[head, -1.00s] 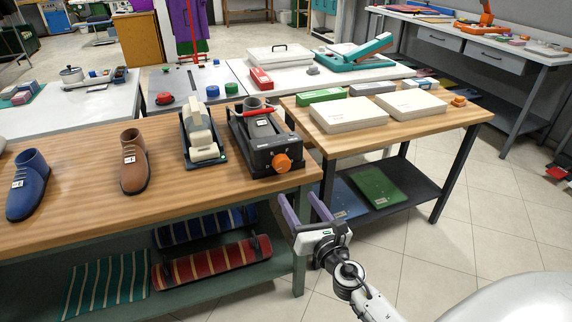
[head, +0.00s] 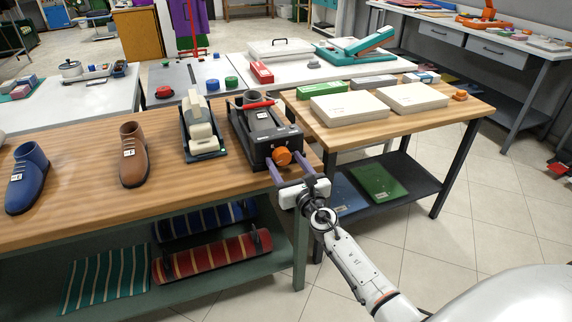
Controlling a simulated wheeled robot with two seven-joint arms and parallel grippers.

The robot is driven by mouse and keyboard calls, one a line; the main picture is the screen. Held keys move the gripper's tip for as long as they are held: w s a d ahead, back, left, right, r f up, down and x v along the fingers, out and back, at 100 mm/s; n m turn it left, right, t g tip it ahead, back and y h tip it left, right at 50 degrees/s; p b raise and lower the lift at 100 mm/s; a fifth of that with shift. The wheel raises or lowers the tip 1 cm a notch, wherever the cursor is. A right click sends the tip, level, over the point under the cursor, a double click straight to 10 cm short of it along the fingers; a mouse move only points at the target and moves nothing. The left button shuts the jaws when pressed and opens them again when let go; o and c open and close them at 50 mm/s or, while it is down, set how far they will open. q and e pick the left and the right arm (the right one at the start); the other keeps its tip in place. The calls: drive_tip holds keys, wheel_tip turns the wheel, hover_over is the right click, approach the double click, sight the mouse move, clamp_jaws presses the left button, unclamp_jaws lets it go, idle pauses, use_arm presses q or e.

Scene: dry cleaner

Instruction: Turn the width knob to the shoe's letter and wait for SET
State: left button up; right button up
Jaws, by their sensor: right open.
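The shoe stretcher (head: 262,130) is a dark grey machine at the right end of the wooden workbench, with a grey shoe (head: 263,115) in it and a red handle across the top. Its orange knob (head: 281,157) is on the front right face. My right gripper (head: 289,171) is open, its two purple fingers pointing at the knob and reaching to either side of it or just in front; I cannot tell whether they touch it. The letters on the machine and shoe tags are too small to read. My left gripper is not in view.
A brown shoe (head: 133,156) and a blue shoe (head: 27,179) stand to the left on the workbench (head: 85,185). A cream tool in a dark stand (head: 201,132) is just left of the machine. White boxes (head: 349,107) lie on the right-hand table.

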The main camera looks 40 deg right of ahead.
drive_tip(key=c, duration=1)
